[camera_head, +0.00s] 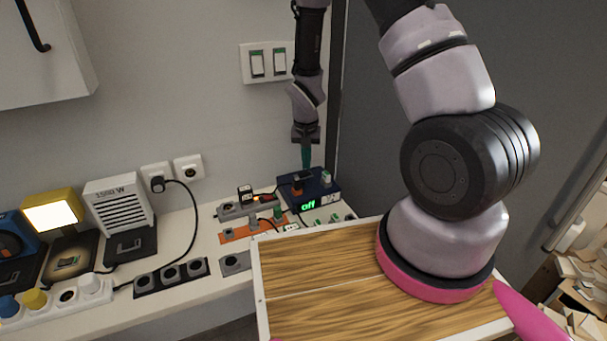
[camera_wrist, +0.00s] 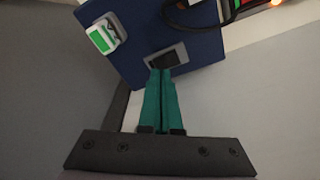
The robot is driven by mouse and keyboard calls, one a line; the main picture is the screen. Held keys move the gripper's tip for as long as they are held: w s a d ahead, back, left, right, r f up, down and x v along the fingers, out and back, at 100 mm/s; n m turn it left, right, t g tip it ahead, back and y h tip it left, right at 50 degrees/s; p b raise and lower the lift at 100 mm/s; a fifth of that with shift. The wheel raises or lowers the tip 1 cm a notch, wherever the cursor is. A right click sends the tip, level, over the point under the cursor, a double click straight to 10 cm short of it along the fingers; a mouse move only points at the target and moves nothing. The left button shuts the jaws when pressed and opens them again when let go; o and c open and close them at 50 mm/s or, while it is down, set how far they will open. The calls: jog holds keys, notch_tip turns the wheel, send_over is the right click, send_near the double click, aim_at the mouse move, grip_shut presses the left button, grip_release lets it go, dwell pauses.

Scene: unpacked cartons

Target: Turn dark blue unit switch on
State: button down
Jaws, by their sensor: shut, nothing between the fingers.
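The dark blue unit (camera_head: 322,193) stands at the right end of the counter. Its front display (camera_head: 308,205) shows "off" in green. In the wrist view the unit's top (camera_wrist: 140,20) carries a white and green rocker switch (camera_wrist: 103,36) at the left and a grey-framed dark recess (camera_wrist: 166,57). The rocker also shows in the head view (camera_head: 326,177). My gripper (camera_wrist: 160,71) is shut and empty, its teal fingers pointing at the recess, to the right of the rocker. In the head view my gripper (camera_head: 306,168) is just above the unit; I cannot tell whether it touches.
Left of the unit are a grey socket strip (camera_head: 248,209) and cables. Further left stand a white heater (camera_head: 118,202) and a lit yellow lamp (camera_head: 53,211). A wooden-topped surface (camera_head: 325,265) lies in front. A wall double switch (camera_head: 268,63) is behind my arm.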

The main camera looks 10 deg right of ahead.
jog(key=shift+f, duration=0.85)
dwell(0.5)
jog(key=shift+r, duration=3.55)
notch_tip(320, 180, up, 13)
jog(key=t, duration=0.1)
send_over(306, 173)
jog(key=s+d, duration=0.2)
jog(key=s+d+r+t+y, duration=0.15)
jog(key=s+r, duration=0.25)
jog(key=r, duration=0.7)
jog(key=s+d+r+t+y, duration=0.1)
jog(key=s+d+r+t, duration=0.1)
jog(key=s+r, duration=1)
jog(key=s+t, duration=0.1)
jog(key=s, duration=0.3)
jog(key=shift+d+r, duration=0.2)
jog(key=shift+r, duration=0.1)
